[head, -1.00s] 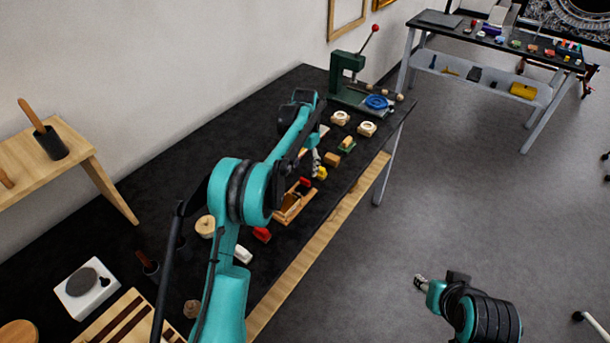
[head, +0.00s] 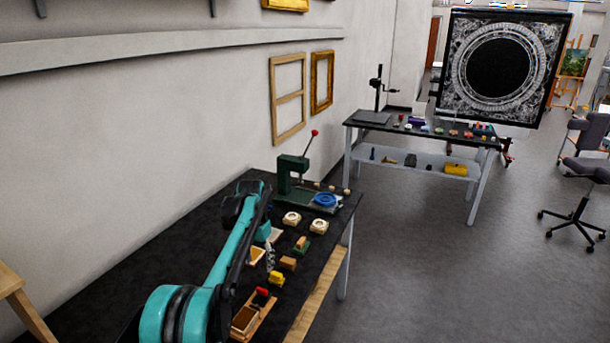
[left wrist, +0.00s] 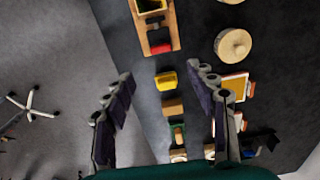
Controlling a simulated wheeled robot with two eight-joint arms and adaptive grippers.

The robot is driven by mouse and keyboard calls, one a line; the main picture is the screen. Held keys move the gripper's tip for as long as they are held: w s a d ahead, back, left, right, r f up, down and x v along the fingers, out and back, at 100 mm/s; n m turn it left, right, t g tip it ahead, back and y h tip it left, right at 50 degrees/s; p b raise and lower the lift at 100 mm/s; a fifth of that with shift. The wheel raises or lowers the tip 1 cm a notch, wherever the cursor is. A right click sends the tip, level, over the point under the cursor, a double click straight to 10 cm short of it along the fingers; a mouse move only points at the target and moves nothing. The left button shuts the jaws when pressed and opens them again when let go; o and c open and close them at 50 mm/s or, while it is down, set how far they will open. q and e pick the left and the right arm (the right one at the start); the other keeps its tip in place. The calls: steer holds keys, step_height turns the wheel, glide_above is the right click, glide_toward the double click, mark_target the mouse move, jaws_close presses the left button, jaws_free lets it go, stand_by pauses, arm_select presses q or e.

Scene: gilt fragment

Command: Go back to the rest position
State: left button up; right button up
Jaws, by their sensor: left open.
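My left arm comes in from the lower left in the head view. Its gripper (head: 269,258) hangs above the black workbench (head: 196,238), close to the small blocks. In the left wrist view the left gripper (left wrist: 160,95) has its two fingers spread wide with nothing between them touching. Below and between the fingers lie a yellow block (left wrist: 166,81) and a tan block (left wrist: 173,107). My right gripper is not in the head view.
A green press (head: 290,180) with a red-knobbed lever stands at the bench's far end, near a blue ring (head: 325,199) and two cream round pieces (head: 291,218). A wooden tray (head: 254,318) lies near the front edge.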

arm_select(q)
steer(key=s+d+r+n+t+b, duration=0.15)
steer(key=s+r, duration=0.25)
steer(key=s, duration=0.5)
steer(key=s+r+n+t, duration=0.15)
steer(key=s+r, duration=0.25)
steer(key=s, duration=0.6)
steer(key=s+f+t+b, duration=0.1)
steer(key=s+f, duration=0.3)
steer(key=s, duration=0.4)
steer(key=s+d+f+n+t+b, duration=0.1)
steer(key=s+f+t, duration=0.2)
steer(key=s, duration=0.6)
step_height(320, 180, down, 2)
steer(key=shift+s, duration=0.25)
